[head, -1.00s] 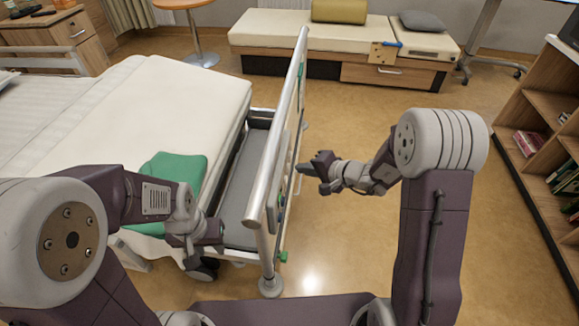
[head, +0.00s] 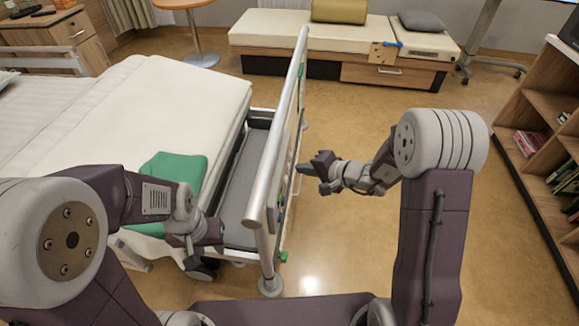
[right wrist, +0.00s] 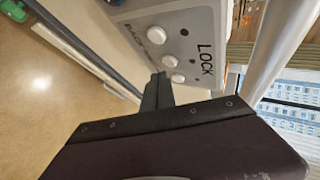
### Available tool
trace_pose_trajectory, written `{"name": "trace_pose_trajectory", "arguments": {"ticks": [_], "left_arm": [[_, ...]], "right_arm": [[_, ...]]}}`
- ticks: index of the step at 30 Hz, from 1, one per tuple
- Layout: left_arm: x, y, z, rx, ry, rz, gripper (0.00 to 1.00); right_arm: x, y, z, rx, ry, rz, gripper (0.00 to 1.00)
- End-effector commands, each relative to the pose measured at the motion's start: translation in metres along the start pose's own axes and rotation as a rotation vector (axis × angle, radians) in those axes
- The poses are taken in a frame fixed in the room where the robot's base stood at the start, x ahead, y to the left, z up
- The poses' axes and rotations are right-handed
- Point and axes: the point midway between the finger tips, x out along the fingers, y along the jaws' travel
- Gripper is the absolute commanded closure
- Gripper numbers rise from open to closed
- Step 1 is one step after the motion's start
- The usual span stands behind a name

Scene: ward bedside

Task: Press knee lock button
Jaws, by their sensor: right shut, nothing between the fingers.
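The control panel (right wrist: 190,40) on the bed's footboard fills the upper middle of the right wrist view. It bears the word LOCK, several round white buttons and small dark dots. A white button (right wrist: 178,78) lies close beside my right fingertips (right wrist: 157,88); I cannot tell whether they touch. No label that reads knee is legible. In the head view my right gripper (head: 304,168) is shut and empty, just right of the footboard (head: 272,165), pointing left at it. My left gripper (head: 215,235) hangs left of the footboard near the bed's end; its fingers are unclear.
The bed (head: 110,110) with a green cloth (head: 172,172) fills the left. A bench (head: 345,45) stands at the back and a bookshelf (head: 545,120) at the right. The floor (head: 350,250) right of the footboard is clear.

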Motion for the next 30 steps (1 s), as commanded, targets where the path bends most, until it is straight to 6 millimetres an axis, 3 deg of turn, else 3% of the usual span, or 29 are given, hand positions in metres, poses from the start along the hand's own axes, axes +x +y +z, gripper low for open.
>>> {"name": "trace_pose_trajectory", "arguments": {"ticks": [12,30], "left_arm": [[0.013,0.0,0.001,0.0,0.0,0.0,0.64],[0.015,0.0,0.002,0.0,0.0,0.0,0.64]], "right_arm": [[0.006,-0.003,0.004,-0.002,0.0,-0.001,1.0],[0.008,-0.005,0.006,0.0,0.0,0.0,1.0]]}}
